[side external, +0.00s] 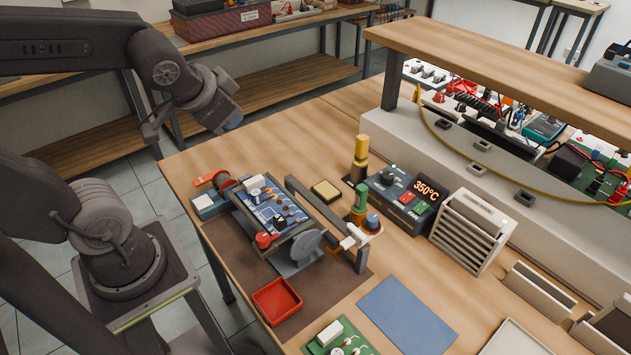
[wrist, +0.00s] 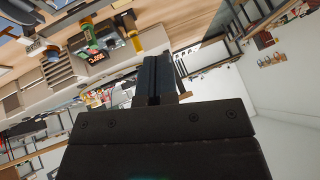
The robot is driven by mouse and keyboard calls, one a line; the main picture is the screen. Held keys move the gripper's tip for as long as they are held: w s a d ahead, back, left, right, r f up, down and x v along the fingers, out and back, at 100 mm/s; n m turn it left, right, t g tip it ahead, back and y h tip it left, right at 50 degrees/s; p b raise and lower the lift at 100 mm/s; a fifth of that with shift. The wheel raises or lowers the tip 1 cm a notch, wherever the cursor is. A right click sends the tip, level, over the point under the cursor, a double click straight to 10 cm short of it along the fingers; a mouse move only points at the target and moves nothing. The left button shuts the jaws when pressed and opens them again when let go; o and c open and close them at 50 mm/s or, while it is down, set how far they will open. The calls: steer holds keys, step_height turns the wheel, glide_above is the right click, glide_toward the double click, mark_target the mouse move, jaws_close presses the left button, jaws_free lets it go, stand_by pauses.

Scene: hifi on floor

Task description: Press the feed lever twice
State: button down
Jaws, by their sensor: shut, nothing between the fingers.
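A feeder with a teal base (side external: 209,205) and a reddish spool (side external: 226,181) stands at the left rear of the work area. An orange-red lever (side external: 204,180) reaches out from it to the left; I take this for the feed lever. A second red knob (side external: 265,240) sits at the front of the board holder. My gripper (side external: 230,121) is raised above the bench's back left, clear of the feeder and touching nothing. In the wrist view its dark fingers (wrist: 157,70) are together and empty. I cannot make out the lever in the wrist view.
The board holder (side external: 292,262) carries a blue circuit board (side external: 270,211). A soldering station (side external: 405,198) and yellow and green bottles stand to the right. A red tray (side external: 276,301) lies in front. The bench top (side external: 290,130) behind the feeder is clear.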

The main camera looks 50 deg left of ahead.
steer(key=s+d+r+g+h, duration=0.1)
steer(key=s+d+h, duration=0.2)
steer(key=d, duration=0.3)
steer(key=shift+s+d, duration=0.4)
steer(key=shift+s, duration=0.4)
steer(key=a+f+m+g, duration=0.3)
steer(key=a+m, duration=0.9)
steer(key=m, duration=0.5)
steer(key=a+f+m+g, duration=0.2)
steer(key=a+f+m, duration=0.4)
steer(key=a+m, duration=0.5)
steer(key=m, duration=0.7)
steer(key=shift+a+m+g, duration=0.3)
steer(key=shift+a+g, duration=0.05)
steer(key=shift+g, duration=0.05)
